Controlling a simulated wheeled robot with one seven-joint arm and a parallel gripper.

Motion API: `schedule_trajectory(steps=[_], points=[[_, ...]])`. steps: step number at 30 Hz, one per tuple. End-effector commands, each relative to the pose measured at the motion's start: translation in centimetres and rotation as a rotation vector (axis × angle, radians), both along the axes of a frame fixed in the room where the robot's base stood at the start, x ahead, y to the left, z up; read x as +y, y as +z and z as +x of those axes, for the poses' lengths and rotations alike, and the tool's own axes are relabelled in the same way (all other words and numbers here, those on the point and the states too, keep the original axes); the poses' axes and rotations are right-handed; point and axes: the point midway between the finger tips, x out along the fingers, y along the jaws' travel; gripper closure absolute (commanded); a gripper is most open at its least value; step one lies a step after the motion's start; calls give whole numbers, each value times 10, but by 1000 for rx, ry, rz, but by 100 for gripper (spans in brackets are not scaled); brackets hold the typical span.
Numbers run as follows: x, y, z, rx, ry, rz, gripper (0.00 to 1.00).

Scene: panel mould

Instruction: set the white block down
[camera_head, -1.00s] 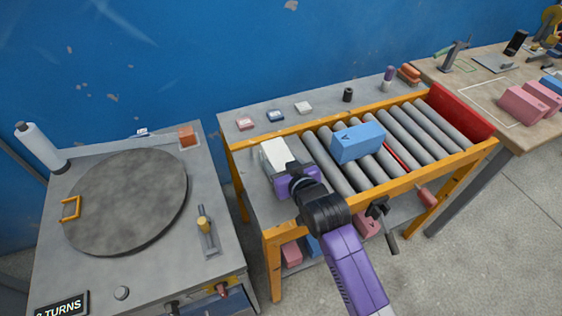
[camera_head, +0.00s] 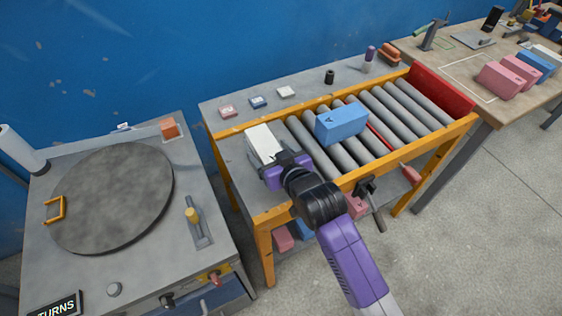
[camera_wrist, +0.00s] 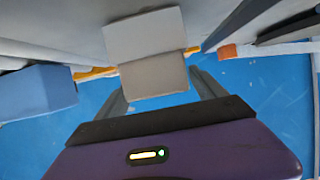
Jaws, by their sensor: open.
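The white block (camera_head: 262,142) is at the left end of the roller table, over the grey flat part beside the rollers. It appears to rest there, but its underside is hidden. My gripper (camera_head: 276,164) is at its near end, with the purple wrist body close behind it. In the wrist view, the block (camera_wrist: 148,40) lies ahead of my gripper (camera_wrist: 161,92), its near end between the two grey fingers. The fingers are open, with a visible gap on the right side.
A blue block (camera_head: 342,124) marked A lies on the rollers (camera_head: 310,145) to the right. The yellow rail (camera_head: 270,213) runs along the table's near edge. Small tiles (camera_head: 258,102) lie on the back shelf. A round grey lid (camera_head: 110,197) is on the left bench.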

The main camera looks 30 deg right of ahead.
Motion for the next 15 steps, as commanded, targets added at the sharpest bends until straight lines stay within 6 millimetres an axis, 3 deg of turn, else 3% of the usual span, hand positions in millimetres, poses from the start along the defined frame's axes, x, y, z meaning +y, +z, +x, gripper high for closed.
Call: schedule_trajectory(steps=[9,15], points=[[0,24,-60,0,0,0,20],[0,32,-80,1,0,0,20]])
